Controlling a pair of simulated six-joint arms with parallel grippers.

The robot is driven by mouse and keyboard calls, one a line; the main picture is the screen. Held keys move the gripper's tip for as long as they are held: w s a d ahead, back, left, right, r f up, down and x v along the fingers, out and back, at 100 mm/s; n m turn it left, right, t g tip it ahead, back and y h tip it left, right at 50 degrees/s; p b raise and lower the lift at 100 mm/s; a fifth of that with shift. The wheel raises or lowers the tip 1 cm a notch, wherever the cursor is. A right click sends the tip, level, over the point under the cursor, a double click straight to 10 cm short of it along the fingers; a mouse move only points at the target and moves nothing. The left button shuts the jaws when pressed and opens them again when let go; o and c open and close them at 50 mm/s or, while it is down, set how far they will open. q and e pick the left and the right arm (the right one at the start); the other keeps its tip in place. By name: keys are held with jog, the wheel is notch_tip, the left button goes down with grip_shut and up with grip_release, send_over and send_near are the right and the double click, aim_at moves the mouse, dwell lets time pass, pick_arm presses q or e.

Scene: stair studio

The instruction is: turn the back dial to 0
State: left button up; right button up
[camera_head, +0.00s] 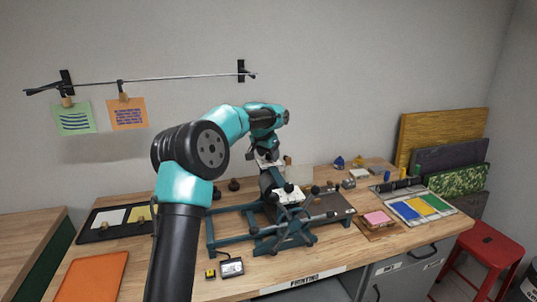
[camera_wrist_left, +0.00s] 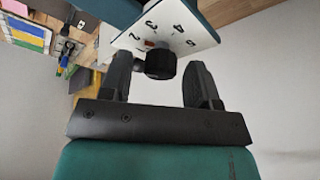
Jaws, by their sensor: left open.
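A small red mark beside the knob points about toward the 3. My left gripper (camera_wrist_left: 158,72) is open, its two dark fingers on either side of the knob with gaps showing. In the head view my left gripper (camera_head: 267,157) reaches down to the back of the teal press (camera_head: 270,189), largely hiding the back dial. A front dial plate (camera_head: 287,194) with a dark knob is nearer me. The 0 cannot be seen.
The wooden table (camera_head: 140,265) carries a dark tray (camera_head: 92,235) at left and an orange sheet (camera_head: 92,276) in front. A pink pad (camera_head: 377,218) and a colour-striped board (camera_head: 420,208) lie at right. A red stool (camera_head: 487,250) stands beyond.

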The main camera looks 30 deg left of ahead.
pick_arm(q)
jog(key=shift+c, duration=0.4)
jog(key=c, duration=0.8)
jog(key=shift+n, duration=0.4)
jog(key=n+y, duration=0.2)
jog(key=n, duration=0.2)
jog(key=shift+d, duration=0.1)
jog(key=n, duration=0.2)
jog(key=n+y, duration=0.1)
jog(key=n, duration=0.1)
jog(key=shift+n+g+y, duration=0.3)
jog(key=shift+n+g, duration=0.1)
jog(key=n+g, duration=0.1)
jog(key=n, duration=0.1)
jog(key=n+y, duration=0.1)
jog(key=n, duration=0.2)
jog(key=shift+w+d+g, duration=0.1)
jog(key=shift+w+g, duration=0.05)
jog(key=shift+g, duration=0.25)
jog(key=n+g, duration=0.1)
jog(key=n, duration=0.1)
jog(key=n+g, duration=0.1)
jog(key=n, duration=0.2)
jog(key=shift+y, duration=0.3)
jog(key=shift+n, duration=0.3)
